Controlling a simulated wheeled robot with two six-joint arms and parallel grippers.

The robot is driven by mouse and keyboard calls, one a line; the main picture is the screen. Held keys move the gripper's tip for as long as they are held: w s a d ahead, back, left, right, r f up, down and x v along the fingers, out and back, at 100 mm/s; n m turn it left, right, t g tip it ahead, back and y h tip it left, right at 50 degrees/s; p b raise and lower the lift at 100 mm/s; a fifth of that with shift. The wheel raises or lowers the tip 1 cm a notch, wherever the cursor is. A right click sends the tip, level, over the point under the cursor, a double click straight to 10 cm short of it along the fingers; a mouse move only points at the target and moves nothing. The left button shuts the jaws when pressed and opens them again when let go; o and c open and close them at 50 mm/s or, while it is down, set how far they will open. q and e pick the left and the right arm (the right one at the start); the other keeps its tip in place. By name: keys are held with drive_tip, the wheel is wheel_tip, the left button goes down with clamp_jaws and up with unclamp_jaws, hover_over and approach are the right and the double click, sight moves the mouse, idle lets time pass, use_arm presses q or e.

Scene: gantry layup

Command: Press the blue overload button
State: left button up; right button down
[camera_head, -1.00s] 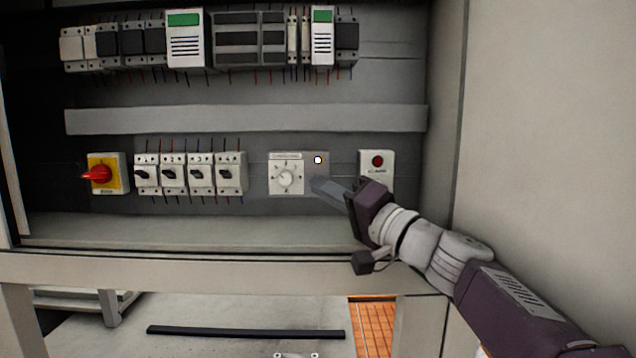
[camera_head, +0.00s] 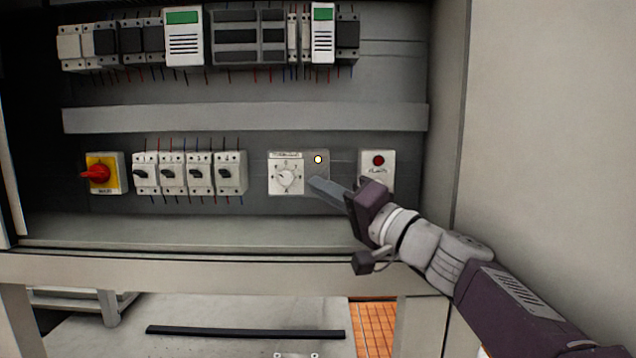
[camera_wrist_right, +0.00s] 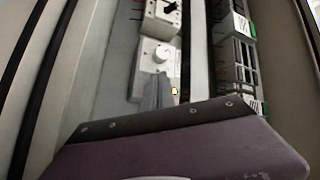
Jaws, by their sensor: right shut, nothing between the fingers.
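No blue button is visible; my right fingers may be covering it. The control box has a white dial plate (camera_head: 285,174) with a round knob and a grey strip (camera_head: 322,167) to its right. A small lit pale-yellow lamp (camera_head: 318,159) sits at the top of that strip. My right gripper (camera_head: 313,182) is shut and empty, its tips over the strip just below the lamp; I cannot tell whether they touch. In the right wrist view, the shut fingers (camera_wrist_right: 157,90) lie beside the lamp (camera_wrist_right: 174,91), below the knob (camera_wrist_right: 162,53). My left gripper is out of view.
A white box with a red button (camera_head: 378,160) sits right of the control box, partly behind my right gripper. Several rotary switches (camera_head: 201,172) and a red-and-yellow main switch (camera_head: 100,173) are to the left. A cabinet wall (camera_head: 445,120) stands at the right.

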drive_tip(key=shift+s, duration=0.1)
idle(0.4)
drive_tip(key=shift+w, duration=0.55)
drive_tip(key=shift+w+b, duration=0.3)
drive_tip(key=shift+b, duration=0.05)
idle(0.6)
drive_tip(key=shift+s+f+b, duration=0.1)
drive_tip(key=shift+s+b, duration=0.4)
drive_tip(key=shift+b, duration=0.15)
drive_tip(key=shift+s, duration=0.25)
